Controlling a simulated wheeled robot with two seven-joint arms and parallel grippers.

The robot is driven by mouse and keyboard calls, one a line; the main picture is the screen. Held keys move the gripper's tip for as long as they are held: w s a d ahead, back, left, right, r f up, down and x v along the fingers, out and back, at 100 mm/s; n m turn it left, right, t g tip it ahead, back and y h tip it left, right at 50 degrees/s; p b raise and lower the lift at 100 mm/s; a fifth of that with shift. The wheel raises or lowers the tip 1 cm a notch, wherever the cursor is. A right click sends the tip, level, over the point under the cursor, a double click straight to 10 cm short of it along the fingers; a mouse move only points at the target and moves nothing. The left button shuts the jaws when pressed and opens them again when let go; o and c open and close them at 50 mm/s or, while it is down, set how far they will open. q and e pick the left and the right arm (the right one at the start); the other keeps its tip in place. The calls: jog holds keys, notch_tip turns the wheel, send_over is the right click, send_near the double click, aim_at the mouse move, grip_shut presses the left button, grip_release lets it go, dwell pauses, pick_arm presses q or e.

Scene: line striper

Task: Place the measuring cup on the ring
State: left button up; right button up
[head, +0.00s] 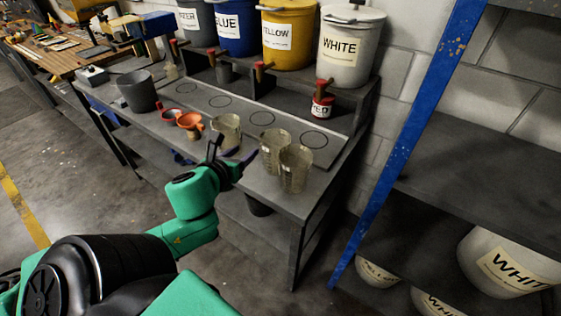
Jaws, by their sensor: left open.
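Three clear, yellowish measuring cups stand on the grey bench in the head view: one (227,130) further left and two close together, a rear one (271,152) and a front one (295,170). Dark rings are drawn on the grey strip behind them, including the rightmost ring (314,139) and another ring (262,118) to its left. No cup is seen standing on these two rings. My left gripper (232,156) is open and looks empty, at the bench's front edge, between the left cup and the pair. My right gripper is out of view.
Large labelled buckets, including a white bucket (349,50), stand on the shelf behind. A small red pot (321,108) sits near the rings. A blue rack post (408,130) rises on the right.

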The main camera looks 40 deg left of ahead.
aim_at(260, 140)
pick_arm(q)
jog(key=b+x, duration=0.1)
jog(key=x, duration=1.4)
jog(key=shift+s+a+f, duration=0.1)
jog(key=shift+w+a+f, duration=0.1)
jog(key=shift+w+f, duration=0.15)
jog(key=shift+w, duration=0.1)
jog(key=shift+s+r, duration=0.1)
jog(key=shift+s, duration=0.05)
jog(key=c, duration=0.3)
grip_shut()
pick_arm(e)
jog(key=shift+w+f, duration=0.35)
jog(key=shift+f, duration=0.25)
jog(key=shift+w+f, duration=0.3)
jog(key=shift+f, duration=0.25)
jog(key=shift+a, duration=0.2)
